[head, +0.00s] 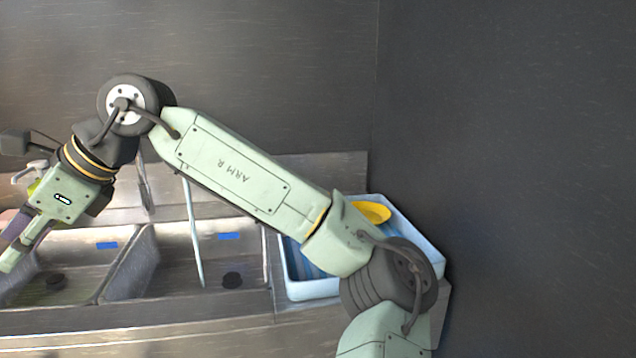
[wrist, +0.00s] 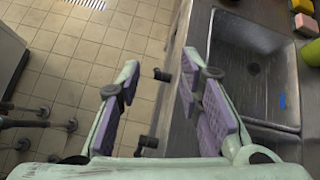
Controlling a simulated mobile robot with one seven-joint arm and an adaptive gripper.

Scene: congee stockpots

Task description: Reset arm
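My arm reaches from the lower right of the head view up and over to the left, in front of the sink. My gripper (head: 8,250) is at the left edge of the head view, tilted down and partly cut off by the frame. In the wrist view my gripper (wrist: 155,88) has its two purple-padded fingers well apart. The space between the fingers is empty, with only the counter edge and tiled floor seen beyond.
A steel sink (head: 135,262) has two basins; one basin (wrist: 250,75) shows in the wrist view. A blue-white bin (head: 432,250) holds a yellow item (head: 373,211). Sponges (wrist: 303,22) and a green object (wrist: 312,52) sit beside the basin. Tiled floor (wrist: 75,60) lies left of the counter.

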